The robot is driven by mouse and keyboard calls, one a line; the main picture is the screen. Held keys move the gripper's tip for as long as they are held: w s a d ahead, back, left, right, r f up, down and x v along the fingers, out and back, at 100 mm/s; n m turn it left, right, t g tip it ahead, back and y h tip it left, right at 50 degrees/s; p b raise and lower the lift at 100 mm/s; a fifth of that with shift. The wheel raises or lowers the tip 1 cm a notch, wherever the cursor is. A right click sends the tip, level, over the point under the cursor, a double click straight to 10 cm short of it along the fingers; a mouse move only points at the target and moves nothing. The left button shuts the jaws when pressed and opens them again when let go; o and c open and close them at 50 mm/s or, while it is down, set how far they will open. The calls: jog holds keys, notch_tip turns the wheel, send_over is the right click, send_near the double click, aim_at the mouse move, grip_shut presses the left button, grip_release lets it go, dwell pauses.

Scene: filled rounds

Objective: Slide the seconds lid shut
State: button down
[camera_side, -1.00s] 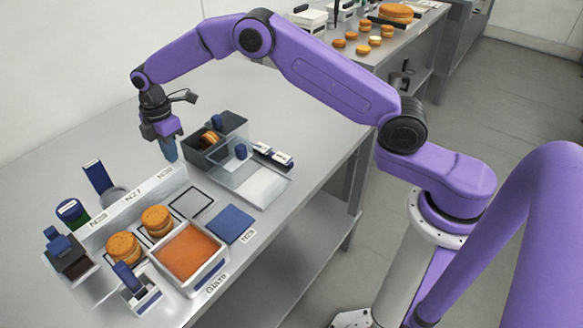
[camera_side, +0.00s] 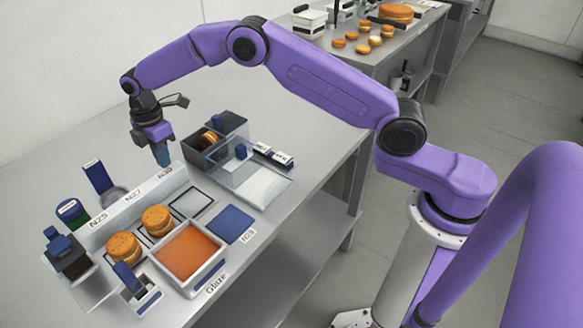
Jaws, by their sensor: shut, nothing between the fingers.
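The seconds lid looks to be the clear sliding panel (camera_side: 226,177) with a dark blue knob (camera_side: 241,151). It lies to the front right of a dark box (camera_side: 199,160), whose top is open. A brown filled round (camera_side: 209,138) shows inside the box. My gripper (camera_side: 163,160) is shut and empty, pointing down to the left of the box. It is apart from both the box and the lid knob. I cannot read a label on the box.
A tray of orange glaze (camera_side: 222,267) sits at the front, with two rounds (camera_side: 140,236) to its left. A labelled white rail (camera_side: 130,207) runs behind them. A blue square (camera_side: 230,224) lies flat on the right. The table behind the rail's far end is clear.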

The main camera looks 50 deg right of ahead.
jog(key=shift+a, duration=4.15)
jog(key=shift+c, duration=0.2)
grip_release()
jog(key=shift+r, duration=0.1)
notch_tip(320, 180, up, 7)
